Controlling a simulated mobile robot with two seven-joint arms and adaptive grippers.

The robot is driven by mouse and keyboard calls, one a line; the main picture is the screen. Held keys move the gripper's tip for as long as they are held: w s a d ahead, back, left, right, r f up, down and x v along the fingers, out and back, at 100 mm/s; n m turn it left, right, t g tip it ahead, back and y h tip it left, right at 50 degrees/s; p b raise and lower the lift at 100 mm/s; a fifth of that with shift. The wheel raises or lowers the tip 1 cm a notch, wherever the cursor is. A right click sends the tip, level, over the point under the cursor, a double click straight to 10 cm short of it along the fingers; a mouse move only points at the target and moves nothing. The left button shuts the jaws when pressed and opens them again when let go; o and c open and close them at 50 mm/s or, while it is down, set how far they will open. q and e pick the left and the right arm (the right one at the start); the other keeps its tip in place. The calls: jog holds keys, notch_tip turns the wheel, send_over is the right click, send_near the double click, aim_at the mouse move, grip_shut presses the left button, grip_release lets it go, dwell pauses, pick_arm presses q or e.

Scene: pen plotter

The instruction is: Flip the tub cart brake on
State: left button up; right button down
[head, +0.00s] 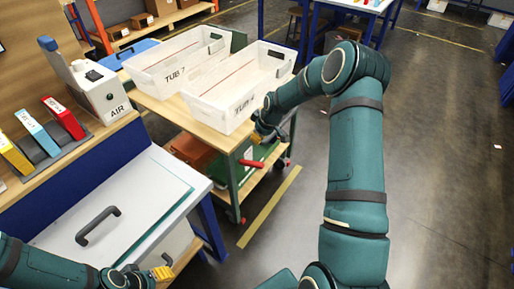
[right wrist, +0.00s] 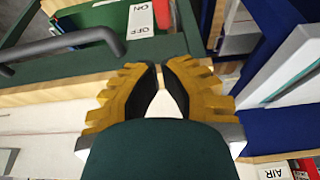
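The tub cart (head: 160,108) has a wooden top, green legs and red casters. Its red brake lever (head: 252,163) sticks out at the near end, under the top. In the right wrist view, part of the red lever (right wrist: 162,14) shows beside a white ON/OFF label (right wrist: 140,18) at the top. My right gripper (head: 266,132) is by the cart's near corner, above the lever and apart from it.
Two white tubs (head: 178,62) (head: 240,88) stand on the cart. A grey handle bar (right wrist: 65,42) crosses the right wrist view near the lever. A white bench with a dark handle (head: 97,226) and an AIR box (head: 100,92) are at left. Floor at right is clear.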

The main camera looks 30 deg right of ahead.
jog(key=b, duration=0.1)
send_over(257, 162)
jog(key=w, duration=0.2)
jog(key=f, duration=0.6)
jog(key=a+f, duration=0.1)
jog(key=f, duration=0.2)
jog(key=shift+w+f, duration=0.1)
jog(key=shift+w, duration=0.1)
jog(key=shift+s+d+f, duration=0.15)
jog(key=shift+s+f, duration=0.1)
jog(key=shift+f, duration=0.25)
jog(key=shift+s+d+f, duration=0.15)
jog(key=shift+s+f, duration=0.1)
jog(key=shift+f, duration=0.2)
pick_arm(q)
jog(key=shift+s+f+b, duration=0.15)
jog(key=shift+f+b, duration=0.15)
jog(key=shift+f, duration=0.55)
pick_arm(e)
jog(key=shift+s+d+f, duration=0.15)
jog(key=shift+s+f, duration=0.15)
jog(key=shift+f, duration=0.3)
pick_arm(q)
jog(key=shift+d, duration=0.1)
